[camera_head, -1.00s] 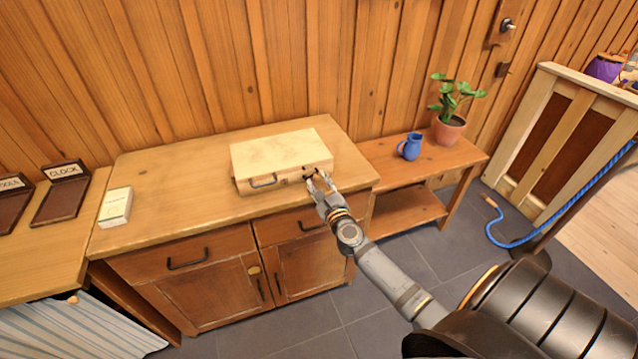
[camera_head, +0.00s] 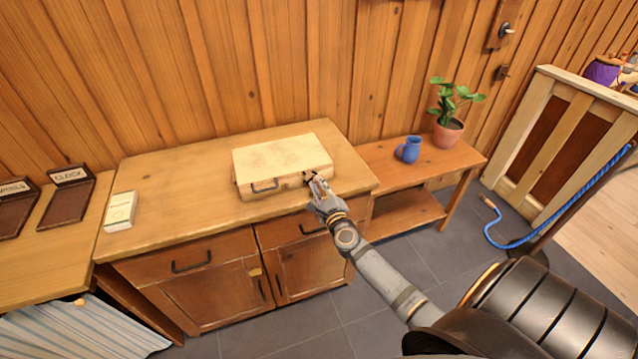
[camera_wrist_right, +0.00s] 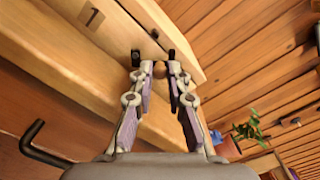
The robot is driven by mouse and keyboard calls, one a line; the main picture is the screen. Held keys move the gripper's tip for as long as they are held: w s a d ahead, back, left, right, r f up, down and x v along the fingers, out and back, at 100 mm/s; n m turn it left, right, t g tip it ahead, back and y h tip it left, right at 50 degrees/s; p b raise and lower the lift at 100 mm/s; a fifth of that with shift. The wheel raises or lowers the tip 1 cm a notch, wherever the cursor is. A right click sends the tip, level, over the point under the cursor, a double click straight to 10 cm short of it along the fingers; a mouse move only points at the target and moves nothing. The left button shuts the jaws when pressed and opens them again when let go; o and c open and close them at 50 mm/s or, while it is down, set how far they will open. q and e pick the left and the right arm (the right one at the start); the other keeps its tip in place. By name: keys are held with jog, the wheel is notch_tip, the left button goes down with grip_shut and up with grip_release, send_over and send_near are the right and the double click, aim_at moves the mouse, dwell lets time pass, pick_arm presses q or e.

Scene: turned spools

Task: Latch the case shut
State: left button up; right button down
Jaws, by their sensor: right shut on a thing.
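The pale wooden case (camera_head: 278,157) lies flat on top of the wooden cabinet, its dark handle (camera_head: 265,187) on the front face. Its lid is down. In the right wrist view the case front (camera_wrist_right: 75,42) carries a tag marked "1". My right gripper (camera_head: 314,183) is at the right part of the case front. In the right wrist view its fingertips (camera_wrist_right: 160,70) are closed around a small brown rounded piece at the case front, which looks like the latch. The fingers hide much of it, so I cannot tell how it sits. My left gripper is out of view.
A small white box (camera_head: 120,211) stands on the cabinet top (camera_head: 175,190), left of the case. A blue jug (camera_head: 409,150) and a potted plant (camera_head: 448,130) stand on the lower shelf bench to the right. The cabinet top between box and case is clear.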

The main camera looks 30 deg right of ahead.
jog(key=n+p, duration=0.1)
jog(key=n, duration=0.1)
jog(key=r+n+p, duration=0.1)
jog(key=a+n+p, duration=0.1)
jog(key=n, duration=0.1)
jog(key=shift+w+r+n, duration=0.15)
jog(key=shift+r+n, duration=0.1)
jog(key=shift+n, duration=0.05)
jog(key=shift+a+n+p, duration=0.2)
jog(key=shift+n+p, duration=0.35)
jog(key=shift+n, duration=0.2)
jog(key=shift+a+n+p, duration=0.15)
jog(key=shift+n+p, duration=0.35)
jog(key=shift+n, duration=0.25)
jog(key=c, duration=1.3)
grip_release()
jog(key=v, duration=1.2)
jog(key=shift+w+a+n, duration=0.1)
jog(key=shift+n, duration=0.2)
